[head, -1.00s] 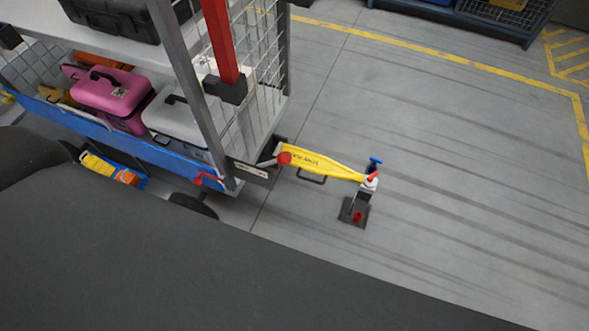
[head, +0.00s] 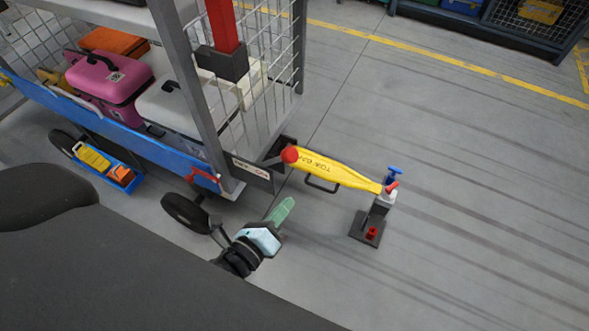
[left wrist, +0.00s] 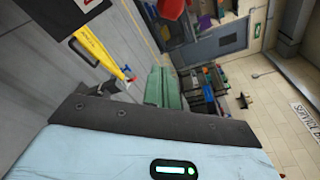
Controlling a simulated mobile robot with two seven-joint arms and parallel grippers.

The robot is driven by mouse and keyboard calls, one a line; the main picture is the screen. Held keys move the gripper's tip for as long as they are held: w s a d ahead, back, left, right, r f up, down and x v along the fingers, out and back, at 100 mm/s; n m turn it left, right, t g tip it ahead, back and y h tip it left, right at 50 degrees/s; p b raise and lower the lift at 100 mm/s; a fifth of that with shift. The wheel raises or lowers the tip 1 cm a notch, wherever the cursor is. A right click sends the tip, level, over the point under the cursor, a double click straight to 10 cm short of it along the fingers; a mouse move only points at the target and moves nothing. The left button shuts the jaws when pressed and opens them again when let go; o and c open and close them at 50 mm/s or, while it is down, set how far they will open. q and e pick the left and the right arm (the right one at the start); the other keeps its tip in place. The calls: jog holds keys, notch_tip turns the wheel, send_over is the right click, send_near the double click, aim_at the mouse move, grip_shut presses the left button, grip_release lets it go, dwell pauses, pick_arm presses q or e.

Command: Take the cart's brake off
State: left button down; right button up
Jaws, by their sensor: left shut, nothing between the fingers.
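The cart fills the upper left of the head view, with a blue deck edge (head: 115,128) and grey posts. A red ball knob (head: 289,155) on a grey lever sits at its front corner. A smaller red handle (head: 204,179) is on the deck edge nearby. I cannot tell for certain which is the brake. My left gripper (head: 281,211) is shut and empty, below and apart from the ball knob, its green fingers pointing up and right. Those fingers (left wrist: 163,88) also show in the left wrist view. My right gripper is not in view.
A yellow tow bar (head: 335,170) runs from the cart to a dark stand (head: 367,228) with blue and red handles. A black wheel (head: 184,213) is near my left arm. Pink (head: 108,76) and grey cases ride on the cart. The floor at right is clear.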

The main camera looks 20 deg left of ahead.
pick_arm(q)
jog(key=shift+w, duration=0.1)
jog(key=p+x, duration=0.1)
jog(key=x, duration=0.9)
jog(key=a+r+p, duration=0.2)
jog(key=a, duration=0.1)
jog(key=shift+s+a+r+p, duration=0.1)
jog(key=shift+s+r+p, duration=0.05)
jog(key=shift+s+p, duration=0.2)
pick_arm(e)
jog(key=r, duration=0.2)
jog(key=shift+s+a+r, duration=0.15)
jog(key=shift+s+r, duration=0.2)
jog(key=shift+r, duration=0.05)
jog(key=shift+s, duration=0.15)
pick_arm(q)
jog(key=shift+r, duration=0.1)
jog(key=a+r+n+p, duration=0.2)
jog(key=a+r+n, duration=0.1)
jog(key=a, duration=0.4)
jog(key=a+r+n+t+p, duration=0.1)
jog(key=a+r+n+p, duration=0.1)
jog(key=a+r+n, duration=0.2)
jog(key=shift+w+a+n+h, duration=0.2)
jog(key=shift+a+n+h, duration=0.2)
jog(key=shift+a+n, duration=0.8)
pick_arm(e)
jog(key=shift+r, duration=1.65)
